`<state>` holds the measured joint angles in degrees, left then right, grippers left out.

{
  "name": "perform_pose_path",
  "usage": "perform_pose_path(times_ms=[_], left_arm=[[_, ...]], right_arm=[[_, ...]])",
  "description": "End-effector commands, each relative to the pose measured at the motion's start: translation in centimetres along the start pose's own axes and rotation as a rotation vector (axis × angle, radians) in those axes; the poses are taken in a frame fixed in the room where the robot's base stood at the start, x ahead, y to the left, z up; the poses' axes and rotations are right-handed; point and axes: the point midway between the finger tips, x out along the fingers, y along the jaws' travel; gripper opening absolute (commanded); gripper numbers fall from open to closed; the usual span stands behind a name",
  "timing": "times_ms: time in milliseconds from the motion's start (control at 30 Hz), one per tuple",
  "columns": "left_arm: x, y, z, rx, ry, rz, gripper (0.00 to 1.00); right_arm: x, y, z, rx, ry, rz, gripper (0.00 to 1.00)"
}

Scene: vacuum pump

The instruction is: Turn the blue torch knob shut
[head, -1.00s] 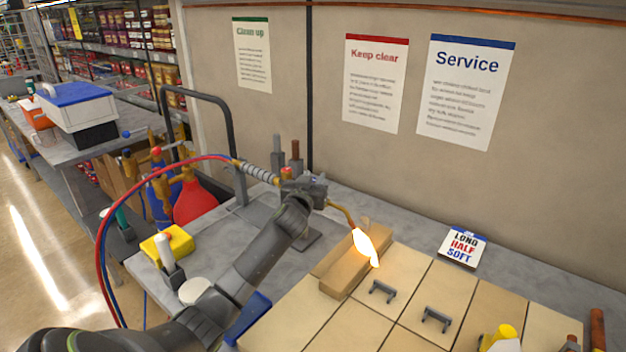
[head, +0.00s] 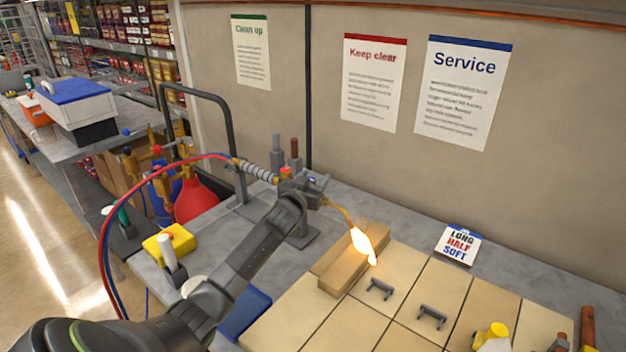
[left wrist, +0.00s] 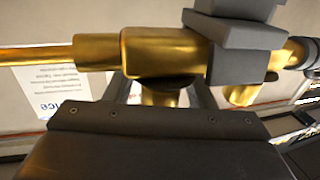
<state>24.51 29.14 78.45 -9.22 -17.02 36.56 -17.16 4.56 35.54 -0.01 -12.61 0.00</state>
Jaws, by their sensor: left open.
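The brass torch (head: 336,208) sits on a grey stand at the back of the bench, with a bright flame (head: 363,243) at its tip. A red knob (head: 285,172) shows on its hose side. A small spot of blue, likely the blue knob (head: 311,181), shows between the grey jaws. My left gripper (head: 315,184) is open at the torch body. In the left wrist view the brass torch body (left wrist: 165,52) crosses in front of the dark palm, and a grey finger block covers part of it. The knob is not clear there. My right gripper is out of view.
Red and blue hoses (head: 130,185) arc to the torch from the left. A yellow item (head: 168,243) stands at the left bench edge.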

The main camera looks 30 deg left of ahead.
Motion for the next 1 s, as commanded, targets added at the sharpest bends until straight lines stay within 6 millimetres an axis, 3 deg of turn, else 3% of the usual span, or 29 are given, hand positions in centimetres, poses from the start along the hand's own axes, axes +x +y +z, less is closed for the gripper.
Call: perform_pose_path(times_ms=[367, 1000], left_arm=[[-1.3, 0.0, 0.2, 0.001, 0.0, 0.0, 0.5], [-11.2, 0.0, 0.3, 0.004, 0.0, 0.001, 0.5]], right_arm=[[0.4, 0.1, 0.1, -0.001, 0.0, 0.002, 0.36], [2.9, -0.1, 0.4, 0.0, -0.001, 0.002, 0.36]])
